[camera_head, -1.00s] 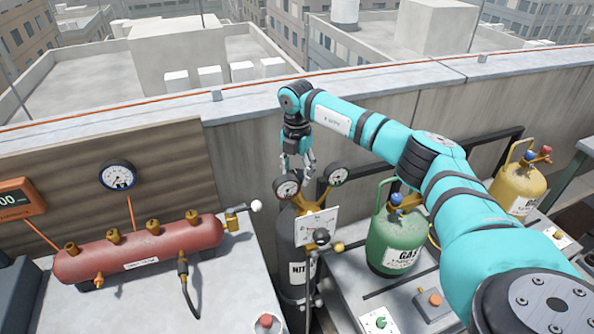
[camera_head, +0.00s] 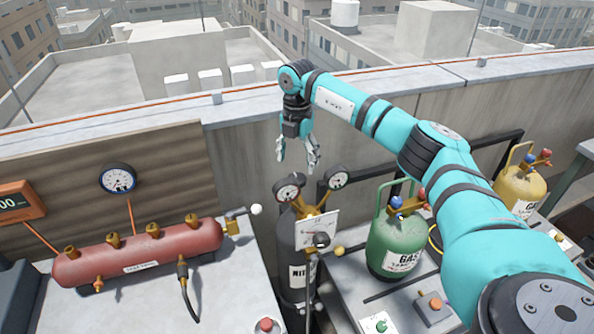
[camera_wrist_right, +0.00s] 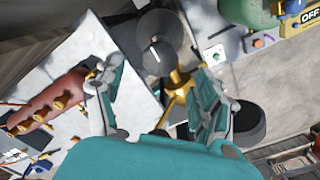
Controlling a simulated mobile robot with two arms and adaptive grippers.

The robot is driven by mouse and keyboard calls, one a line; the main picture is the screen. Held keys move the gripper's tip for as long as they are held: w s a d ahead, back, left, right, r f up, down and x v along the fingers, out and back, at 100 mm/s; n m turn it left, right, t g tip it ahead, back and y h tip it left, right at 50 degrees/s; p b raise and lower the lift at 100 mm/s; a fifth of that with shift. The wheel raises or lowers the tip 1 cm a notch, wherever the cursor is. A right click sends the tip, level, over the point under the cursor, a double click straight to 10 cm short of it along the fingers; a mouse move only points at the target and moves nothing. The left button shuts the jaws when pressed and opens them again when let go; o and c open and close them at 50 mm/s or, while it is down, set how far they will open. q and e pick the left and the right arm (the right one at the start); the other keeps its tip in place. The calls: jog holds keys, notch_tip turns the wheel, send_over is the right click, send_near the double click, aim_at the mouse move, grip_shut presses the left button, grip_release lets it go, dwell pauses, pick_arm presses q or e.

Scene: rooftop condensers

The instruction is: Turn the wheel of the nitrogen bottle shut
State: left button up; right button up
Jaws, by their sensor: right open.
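The nitrogen bottle (camera_head: 292,262) is a dark grey upright cylinder with a white label, partly hidden by the bench. Brass fittings, two round gauges and a white tag (camera_head: 318,229) sit at its top. In the right wrist view, grey discs (camera_wrist_right: 160,55) and a brass fitting (camera_wrist_right: 178,82) lie beyond the spread fingers. My left gripper is not in view.
A red manifold (camera_head: 140,252) with brass fittings lies on the left bench. A green gas tank (camera_head: 395,243) stands right of the bottle, under my right arm, and a yellow tank (camera_head: 518,190) stands farther right. A parapet wall (camera_head: 240,160) runs behind.

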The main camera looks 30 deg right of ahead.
aim_at(297, 177)
notch_tip(297, 177, up, 7)
jog(key=shift+f, duration=0.2)
dwell(0.6)
